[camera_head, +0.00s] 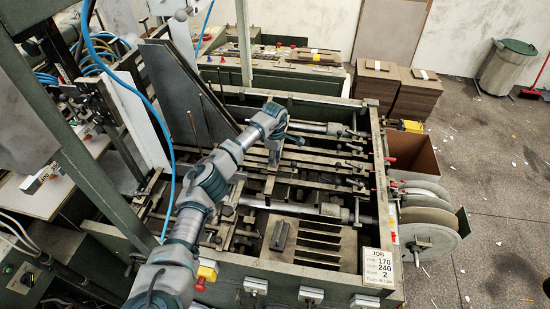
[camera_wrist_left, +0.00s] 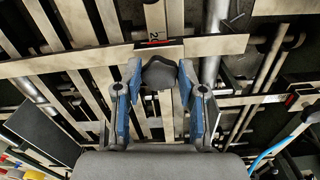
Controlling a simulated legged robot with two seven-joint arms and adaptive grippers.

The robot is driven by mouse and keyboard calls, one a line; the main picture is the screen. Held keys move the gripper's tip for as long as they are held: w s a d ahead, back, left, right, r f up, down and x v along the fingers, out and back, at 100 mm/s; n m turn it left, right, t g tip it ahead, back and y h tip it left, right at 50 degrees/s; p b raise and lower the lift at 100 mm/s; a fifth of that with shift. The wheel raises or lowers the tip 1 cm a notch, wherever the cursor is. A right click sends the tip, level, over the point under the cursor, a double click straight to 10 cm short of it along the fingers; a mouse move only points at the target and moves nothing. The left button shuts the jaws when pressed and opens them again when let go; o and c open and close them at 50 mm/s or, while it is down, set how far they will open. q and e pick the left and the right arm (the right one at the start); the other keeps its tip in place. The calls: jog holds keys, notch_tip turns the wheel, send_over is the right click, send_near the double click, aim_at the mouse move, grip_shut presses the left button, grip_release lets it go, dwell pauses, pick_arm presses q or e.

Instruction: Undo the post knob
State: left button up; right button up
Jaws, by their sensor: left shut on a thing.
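The post knob (camera_wrist_left: 158,75) is a dark, faceted knob in the upper middle of the left wrist view, in front of a pale metal crossbar. My left gripper (camera_wrist_left: 159,72) has its two blue fingers on either side of the knob and is shut on it. In the head view my left gripper (camera_head: 273,158) points down into the middle of the green-framed feeder (camera_head: 377,178). The knob cannot be made out there, as the gripper covers it. My right gripper is in neither view.
Metal bars and rods run across the feeder around the gripper. Tall dark plates (camera_head: 178,92) lean at its left. A blue hose (camera_head: 150,105) hangs near my left arm. A job sign (camera_head: 379,268) stands at the front right corner, with reels (camera_head: 428,228) beyond. Open floor lies right.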

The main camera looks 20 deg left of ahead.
pick_arm(q)
jog(key=n, duration=0.4)
jog(key=shift+w+a, duration=0.1)
jog(key=shift+a, duration=0.1)
jog(key=n, duration=0.3)
jog(key=shift+r, duration=0.1)
jog(key=n, duration=0.3)
jog(key=shift+w+n+p, duration=0.1)
jog(key=shift+n+p, duration=0.3)
jog(key=n, duration=0.3)
jog(key=shift+n+p, duration=0.3)
jog(key=shift+p, duration=0.05)
jog(key=n+p, duration=0.1)
jog(key=n, duration=0.5)
jog(key=shift+a+p, duration=0.15)
jog(key=shift+p, duration=0.25)
jog(key=n+p, duration=0.2)
jog(key=n, duration=0.3)
jog(key=shift+f, duration=0.2)
jog(key=shift+s+n+p, duration=0.2)
jog(key=shift+n+p, duration=0.1)
jog(key=shift+n, duration=0.7)
jog(key=shift+f+n, duration=0.15)
jog(key=shift+n, duration=0.15)
